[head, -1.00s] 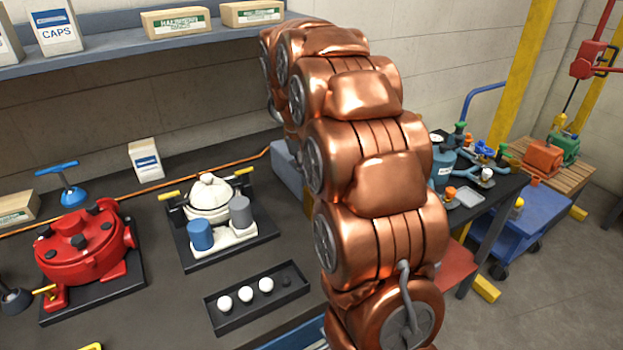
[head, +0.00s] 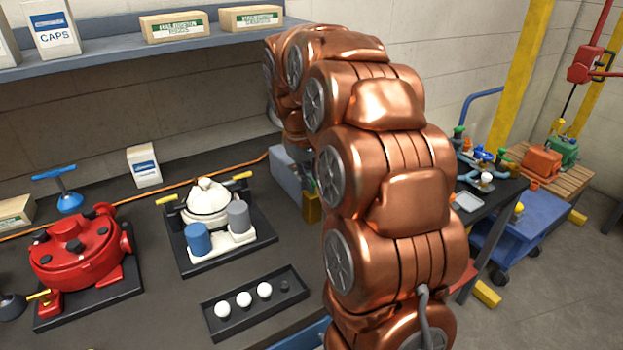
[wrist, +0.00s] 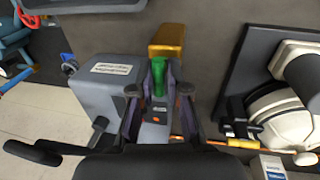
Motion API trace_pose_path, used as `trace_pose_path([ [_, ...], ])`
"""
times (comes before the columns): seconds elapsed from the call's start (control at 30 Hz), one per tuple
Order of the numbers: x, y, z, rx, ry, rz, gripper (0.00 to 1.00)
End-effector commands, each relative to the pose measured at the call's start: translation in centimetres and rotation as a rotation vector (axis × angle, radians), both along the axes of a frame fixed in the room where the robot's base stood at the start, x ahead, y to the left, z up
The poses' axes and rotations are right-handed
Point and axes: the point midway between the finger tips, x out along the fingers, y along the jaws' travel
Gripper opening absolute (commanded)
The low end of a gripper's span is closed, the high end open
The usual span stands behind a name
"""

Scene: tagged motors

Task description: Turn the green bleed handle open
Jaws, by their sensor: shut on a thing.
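The green bleed handle (wrist: 158,77) stands up between the two fingers of my gripper (wrist: 158,72) in the wrist view. My gripper is shut on it, with one finger on each side. Just beyond the handle is a brass-coloured block (wrist: 167,38). A grey box (wrist: 105,90) with a white label stands to the left of the gripper. In the head view, the grey box (head: 287,172) and the brass block (head: 313,208) show beside my copper arm, which covers most of the gripper and the handle there.
In the head view, a white motor (head: 207,205) on a dark base and a red motor (head: 80,252) stand on the bench to the left. A black tray (head: 257,303) with white balls lies in front. An orange cable (head: 170,192) runs along the back.

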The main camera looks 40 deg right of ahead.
Motion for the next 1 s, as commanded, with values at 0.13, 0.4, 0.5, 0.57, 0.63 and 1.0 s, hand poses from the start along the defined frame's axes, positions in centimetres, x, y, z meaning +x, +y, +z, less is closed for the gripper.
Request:
trace_pose_path([
  [0.13,-0.1,-0.1,0.0,-0.002,0.002,0.000,0.00],
  [0.4,0.0,-0.1,0.0,-0.002,0.002,0.000,0.32],
  [0.5,0.0,0.0,0.0,-0.001,0.001,0.000,0.40],
  [0.57,0.0,0.0,0.0,-0.001,0.001,0.000,0.40],
  [0.63,0.0,0.0,0.0,-0.001,0.001,0.000,0.40],
  [1.0,0.2,0.4,1.8,-0.002,-0.003,0.001,0.40],
])
